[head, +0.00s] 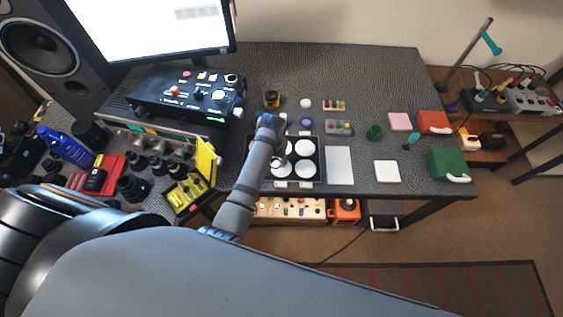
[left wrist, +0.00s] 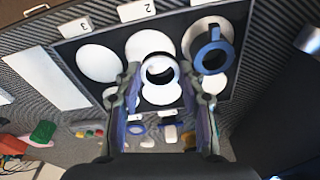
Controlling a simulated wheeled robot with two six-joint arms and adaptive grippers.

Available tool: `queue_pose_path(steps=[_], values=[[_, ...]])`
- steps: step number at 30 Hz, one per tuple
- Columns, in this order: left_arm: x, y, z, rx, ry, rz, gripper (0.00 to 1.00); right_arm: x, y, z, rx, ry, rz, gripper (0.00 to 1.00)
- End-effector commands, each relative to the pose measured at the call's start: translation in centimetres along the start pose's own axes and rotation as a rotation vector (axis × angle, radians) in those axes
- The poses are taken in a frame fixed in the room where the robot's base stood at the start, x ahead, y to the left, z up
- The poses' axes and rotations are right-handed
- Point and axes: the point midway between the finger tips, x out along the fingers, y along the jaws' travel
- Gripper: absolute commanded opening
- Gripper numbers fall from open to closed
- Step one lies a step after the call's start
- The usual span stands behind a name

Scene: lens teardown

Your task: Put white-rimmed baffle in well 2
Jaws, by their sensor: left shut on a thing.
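My left gripper (left wrist: 160,78) is shut on the white-rimmed baffle (left wrist: 160,61), a small ring with a pale rim and a dark inside. It holds the ring over the dark tray (left wrist: 180,18), in front of the white disc of well 2 (left wrist: 148,40). The label 2 (left wrist: 136,10) is at the tray's edge. I cannot tell whether the ring touches the well. In the head view my left gripper (head: 279,156) is small and pointed down over the tray (head: 319,158); the ring is not clear there. My right gripper is out of view.
A blue ring part (left wrist: 213,52) stands in the well beside well 2. The well by label 3 (left wrist: 97,62) shows a bare white disc. A blue ring (head: 306,122) lies behind the tray. A pale plate (head: 339,165) lies right of it. A yellow case (head: 205,160) stands left.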

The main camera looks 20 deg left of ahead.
Motion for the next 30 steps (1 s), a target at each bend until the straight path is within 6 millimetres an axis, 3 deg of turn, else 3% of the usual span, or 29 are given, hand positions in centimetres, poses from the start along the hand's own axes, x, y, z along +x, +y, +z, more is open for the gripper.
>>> queue_pose_path(steps=[3,5,11,16,29,30], values=[[2.1,1.0,-1.2,0.0,0.0,0.0,0.27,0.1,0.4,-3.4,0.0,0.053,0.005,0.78],[2.8,1.2,-1.4,0.0,0.0,0.0,0.27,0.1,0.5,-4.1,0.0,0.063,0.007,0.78],[3.4,1.5,-1.8,-0.002,0.002,0.0,0.27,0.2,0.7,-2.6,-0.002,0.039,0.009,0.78],[5.9,1.7,-1.7,0.0,-0.002,-0.001,0.27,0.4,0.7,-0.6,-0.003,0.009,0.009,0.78],[7.1,1.7,-1.5,-0.001,0.001,0.0,0.27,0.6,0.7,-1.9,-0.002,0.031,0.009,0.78],[7.0,1.7,-1.5,-0.002,0.001,0.0,0.44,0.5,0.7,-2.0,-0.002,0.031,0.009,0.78]])
